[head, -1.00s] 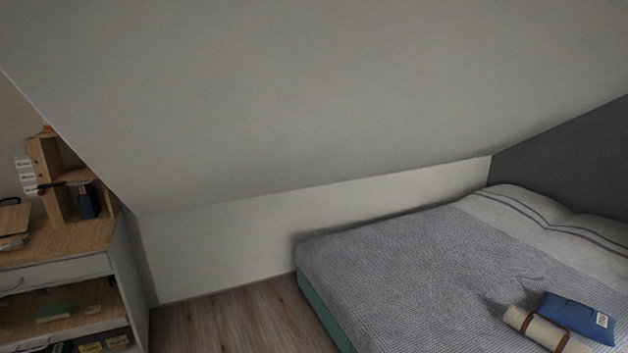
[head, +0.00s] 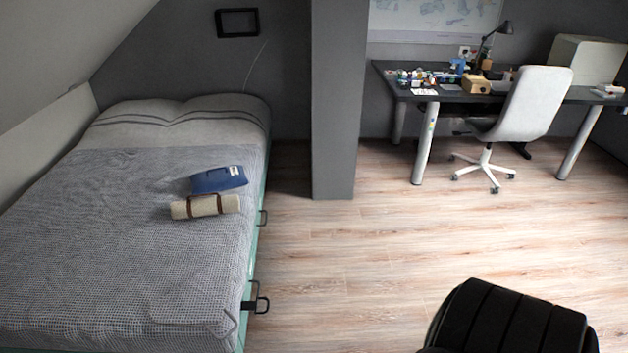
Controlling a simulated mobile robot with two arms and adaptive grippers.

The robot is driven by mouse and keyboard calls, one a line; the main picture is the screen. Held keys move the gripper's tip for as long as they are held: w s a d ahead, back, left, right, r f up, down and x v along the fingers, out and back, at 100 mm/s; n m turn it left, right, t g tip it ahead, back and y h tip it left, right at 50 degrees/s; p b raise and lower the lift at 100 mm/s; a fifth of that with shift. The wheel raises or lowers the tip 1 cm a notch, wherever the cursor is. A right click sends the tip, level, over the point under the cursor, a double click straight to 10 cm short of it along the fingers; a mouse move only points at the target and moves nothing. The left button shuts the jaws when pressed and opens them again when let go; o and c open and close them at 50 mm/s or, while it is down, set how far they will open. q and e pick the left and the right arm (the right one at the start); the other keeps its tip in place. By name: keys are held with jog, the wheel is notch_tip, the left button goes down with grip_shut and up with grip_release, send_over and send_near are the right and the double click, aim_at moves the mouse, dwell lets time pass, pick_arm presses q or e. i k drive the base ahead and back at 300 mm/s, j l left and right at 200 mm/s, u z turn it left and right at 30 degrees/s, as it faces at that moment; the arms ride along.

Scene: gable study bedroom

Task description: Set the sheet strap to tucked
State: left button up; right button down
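The bed (head: 110,220) stands on the left of the head view, with a grey patterned cover and a pale green side. On its right side, near the front, a dark strap-like piece (head: 249,304) lies against the cover's edge, with a dark loop beside it. A smaller dark loop (head: 262,217) shows farther back on the same side. I cannot tell for sure which of these is the sheet strap, or whether it is tucked. Neither of my grippers is in view.
A blue folded bundle (head: 219,180) and a cream roll (head: 205,206) lie on the bed. A grey pillar (head: 337,100) stands beyond it. A desk (head: 445,97) and white chair (head: 528,105) stand at the back right. Wooden floor (head: 350,270) is clear beside the bed.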

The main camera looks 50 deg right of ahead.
aim_at(245, 305)
jog(key=z, duration=1)
jog(key=i+l+u, duration=0.25)
jog(key=i+l, duration=0.15)
jog(key=l, duration=0.25)
jog(key=i+l+u, duration=0.1)
jog(key=l, duration=0.25)
jog(key=i+l+u, duration=0.1)
jog(key=i+l, duration=0.15)
jog(key=i+l+u, duration=0.1)
jog(key=l, duration=0.35)
jog(key=i+l+u, duration=0.15)
jog(key=l, duration=0.25)
jog(key=i+l+u, duration=0.1)
jog(key=l, duration=0.3)
jog(key=i, duration=0.05)
